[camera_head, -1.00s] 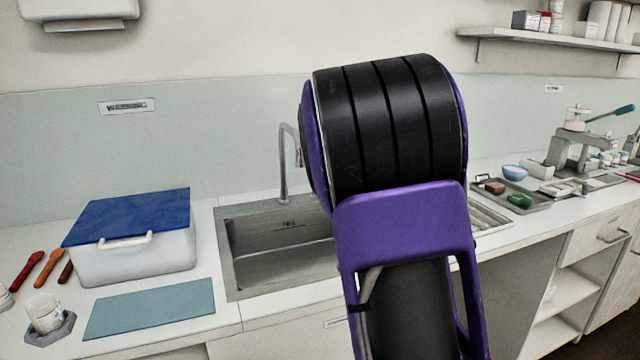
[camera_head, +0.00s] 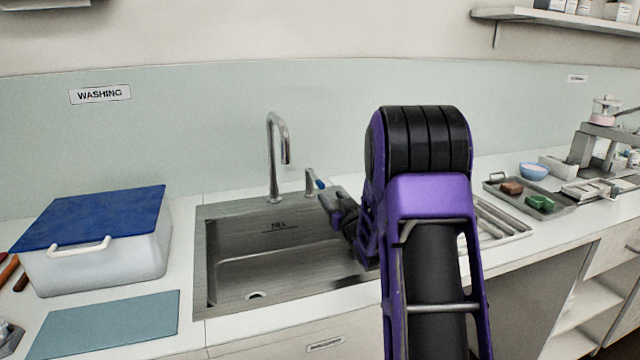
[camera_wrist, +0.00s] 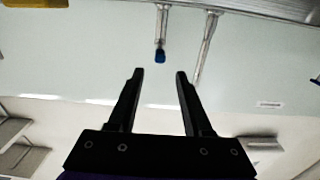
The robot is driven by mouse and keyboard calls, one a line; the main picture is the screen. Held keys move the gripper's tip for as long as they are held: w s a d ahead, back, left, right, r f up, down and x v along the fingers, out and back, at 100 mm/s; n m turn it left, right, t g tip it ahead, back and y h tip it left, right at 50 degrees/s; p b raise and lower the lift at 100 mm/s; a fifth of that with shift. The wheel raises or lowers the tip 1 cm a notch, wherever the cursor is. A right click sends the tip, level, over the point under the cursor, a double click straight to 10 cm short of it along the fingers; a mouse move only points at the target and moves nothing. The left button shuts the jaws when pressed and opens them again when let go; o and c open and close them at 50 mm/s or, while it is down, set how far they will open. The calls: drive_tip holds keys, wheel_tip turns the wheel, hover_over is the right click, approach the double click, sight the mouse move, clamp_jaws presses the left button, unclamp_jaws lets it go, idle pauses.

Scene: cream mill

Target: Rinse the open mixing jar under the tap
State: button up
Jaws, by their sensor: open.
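The tap's tall curved spout (camera_head: 271,150) rises behind the steel sink (camera_head: 210,300). To its right stands a short tap lever (camera_head: 309,180) with a blue tip (camera_head: 320,184). In the wrist view the blue tip (camera_wrist: 160,56) lies between and just beyond my two fingertips, apart from them, with the spout (camera_wrist: 207,40) to the right. My gripper (camera_wrist: 160,73) is open and empty. In the head view my gripper (camera_head: 332,200) is near the lever, over the sink's back right, partly hidden by my arm. I see no jar in the sink or under the spout.
A white box with a blue lid (camera_head: 100,215) and a teal mat (camera_head: 105,322) lie left of the sink. A ribbed drainer (camera_head: 500,218) and a tray (camera_head: 560,205) with small brown and green items are to the right. A pink-topped vessel (camera_head: 604,110) sits on a stand farther right.

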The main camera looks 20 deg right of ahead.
sight(323, 187)
drive_tip(key=w, duration=1)
drive_tip(key=shift+w, duration=0.3)
clamp_jaws()
idle(1.0)
